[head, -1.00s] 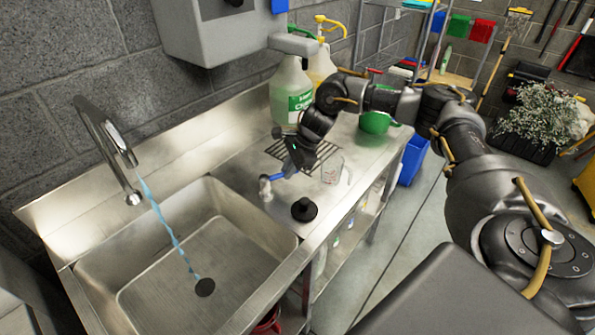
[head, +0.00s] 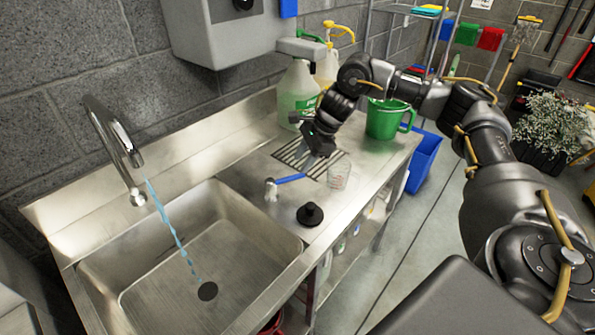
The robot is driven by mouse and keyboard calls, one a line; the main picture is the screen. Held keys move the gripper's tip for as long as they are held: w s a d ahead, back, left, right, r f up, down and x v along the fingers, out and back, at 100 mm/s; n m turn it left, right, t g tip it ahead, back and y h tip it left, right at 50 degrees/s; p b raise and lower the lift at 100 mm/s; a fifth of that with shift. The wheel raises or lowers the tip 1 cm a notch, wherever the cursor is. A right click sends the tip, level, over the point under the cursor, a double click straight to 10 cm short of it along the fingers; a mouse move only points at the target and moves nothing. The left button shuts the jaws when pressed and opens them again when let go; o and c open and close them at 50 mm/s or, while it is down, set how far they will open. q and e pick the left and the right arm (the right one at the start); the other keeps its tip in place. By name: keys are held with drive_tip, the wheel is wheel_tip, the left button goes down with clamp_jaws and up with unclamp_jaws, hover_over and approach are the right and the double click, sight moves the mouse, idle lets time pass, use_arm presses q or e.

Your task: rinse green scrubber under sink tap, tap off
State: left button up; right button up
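The sink tap (head: 115,140) stands over the steel sink (head: 262,231) at the left. A blue water stream (head: 170,232) runs from it to the dark drain (head: 207,291). I cannot make out a green scrubber in this view. My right gripper (head: 317,157) is over the counter right of the sink, by the drain grille. It is close to the right end of a blue-handled tool with a pale head (head: 290,179). Its fingers are too small and dark to tell whether they are open or touch the handle. My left gripper is out of view.
A clear cup (head: 339,175) and a black plunger-like piece (head: 310,214) stand on the counter near my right gripper. A green jug (head: 386,119) and spray bottles (head: 297,94) stand behind. A blue bin (head: 423,160) is on the floor. The sink basin is empty apart from water.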

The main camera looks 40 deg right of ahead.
drive_tip(key=v, duration=0.4)
drive_tip(key=shift+s+d+r+b, duration=0.1)
drive_tip(key=shift+r+b, duration=0.2)
drive_tip(key=shift+r, duration=0.1)
